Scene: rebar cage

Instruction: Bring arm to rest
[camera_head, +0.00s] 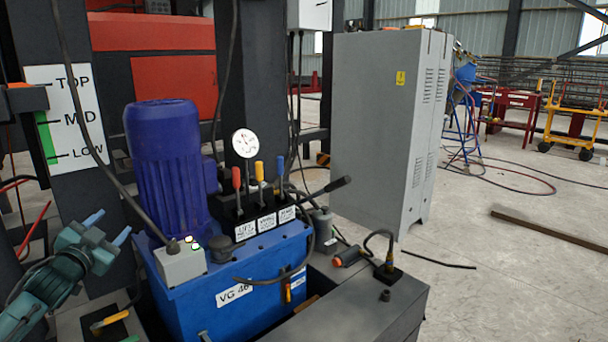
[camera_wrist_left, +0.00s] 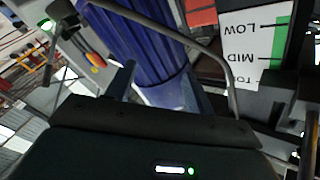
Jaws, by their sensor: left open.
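My left gripper (camera_head: 108,227) is at the left of the head view, with its two blue-grey fingers apart and nothing between them. It is in front of the dark post, left of the blue motor (camera_head: 162,150) and the blue hydraulic unit (camera_head: 235,275). In the left wrist view, which is turned over, the fingers of the left gripper (camera_wrist_left: 160,88) stand apart with the ribbed blue motor (camera_wrist_left: 150,50) beyond them. I cannot tell the exact gap to the motor. My right gripper is in neither view.
Red, yellow and blue levers (camera_head: 259,172) and a black cable are near the motor. A TOP/MID/LOW level sign (camera_head: 70,115) is on the post above the gripper. A grey cabinet (camera_head: 375,130) stands behind. Open floor (camera_head: 500,270) lies right.

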